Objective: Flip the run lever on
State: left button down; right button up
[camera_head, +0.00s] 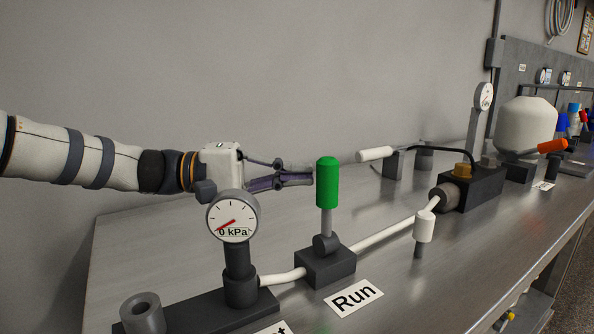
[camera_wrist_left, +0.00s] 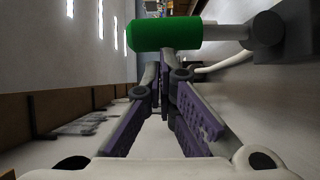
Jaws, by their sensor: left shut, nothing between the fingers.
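The run lever (camera_head: 327,184) has a green cylindrical handle and stands upright on a dark block (camera_head: 326,267) behind the "Run" label (camera_head: 354,297). My left gripper (camera_head: 308,178) comes in from the left, its fingers closed and empty. Its fingertips are at the left side of the green handle, very close to it; I cannot tell whether they touch. In the left wrist view the green handle (camera_wrist_left: 180,34) lies just beyond the fingertips (camera_wrist_left: 166,58). My right gripper is not in view.
A gauge reading 0 kPa (camera_head: 232,218) stands in front of my left wrist. White tubing (camera_head: 384,236) runs right from the lever block to another dark block (camera_head: 472,190). A white-handled lever (camera_head: 376,154) is behind. The metal bench (camera_head: 450,275) is clear at front right.

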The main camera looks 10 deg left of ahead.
pick_arm(q)
jog(key=v, duration=1.1)
jog(key=shift+s+a, duration=0.2)
jog(key=shift+a, duration=0.1)
